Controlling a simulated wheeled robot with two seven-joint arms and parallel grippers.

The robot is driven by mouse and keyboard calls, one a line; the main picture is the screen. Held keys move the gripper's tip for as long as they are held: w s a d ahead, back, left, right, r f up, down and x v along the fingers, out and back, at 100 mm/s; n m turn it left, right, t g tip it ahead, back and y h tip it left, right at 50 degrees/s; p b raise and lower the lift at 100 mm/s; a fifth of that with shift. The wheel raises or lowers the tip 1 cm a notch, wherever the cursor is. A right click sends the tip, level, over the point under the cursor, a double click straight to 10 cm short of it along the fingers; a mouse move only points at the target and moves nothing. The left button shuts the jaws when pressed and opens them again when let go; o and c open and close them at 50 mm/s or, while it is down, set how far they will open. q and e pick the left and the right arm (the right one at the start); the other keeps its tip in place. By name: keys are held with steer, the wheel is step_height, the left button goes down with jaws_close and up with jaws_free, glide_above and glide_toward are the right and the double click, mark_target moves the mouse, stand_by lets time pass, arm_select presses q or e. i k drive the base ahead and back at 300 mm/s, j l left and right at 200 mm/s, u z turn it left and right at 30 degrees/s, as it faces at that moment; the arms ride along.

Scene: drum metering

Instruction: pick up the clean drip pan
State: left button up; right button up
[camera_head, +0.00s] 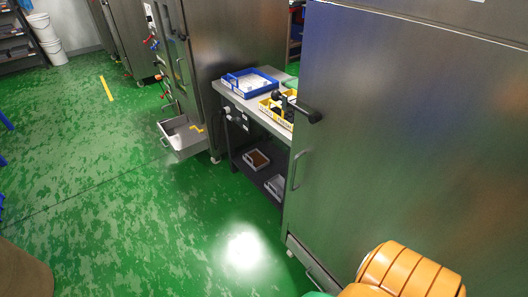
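Several pan-like trays show, and I cannot tell for sure which one is the clean drip pan. A pale tray (275,188) is on the lower shelf of the side table, partly hidden by the tall cabinet. A second tray (257,160) with brown contents sits behind it on the same shelf. A larger grey pan (186,141) sticks out low at the foot of the steel machine, with a yellow piece at its rim. Neither of my grippers is in view.
The table (242,101) carries a blue tray (232,87) and a yellow bin (268,112). A steel cabinet (400,140) with dark handle fills the right. A steel machine (225,50) stands behind. White buckets (50,45) are far left. The green floor (130,210) is mostly clear.

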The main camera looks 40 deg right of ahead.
mark_target(280, 185)
steer(key=i+j+z, duration=0.15)
steer(key=i, duration=1.4)
steer(key=i+l+u, duration=0.1)
steer(key=i+u, duration=0.25)
steer(key=i+l+u, duration=0.1)
steer(key=u, duration=0.25)
steer(key=i+l+u, duration=0.25)
steer(key=u, duration=0.15)
steer(key=l+u, duration=0.15)
steer(key=u, duration=0.6)
steer(key=l+u, duration=0.2)
steer(key=u, duration=0.5)
steer(key=l+u, duration=0.2)
steer(key=u, duration=0.55)
steer(key=l+u, duration=0.15)
steer(key=u, duration=0.6)
steer(key=k+u, duration=0.1)
steer(key=u, duration=0.6)
steer(key=k+u, duration=0.15)
steer(key=u, duration=0.6)
steer(key=k+u, duration=0.1)
steer(key=u, duration=0.65)
steer(key=k+u, duration=0.1)
steer(key=u, duration=0.65)
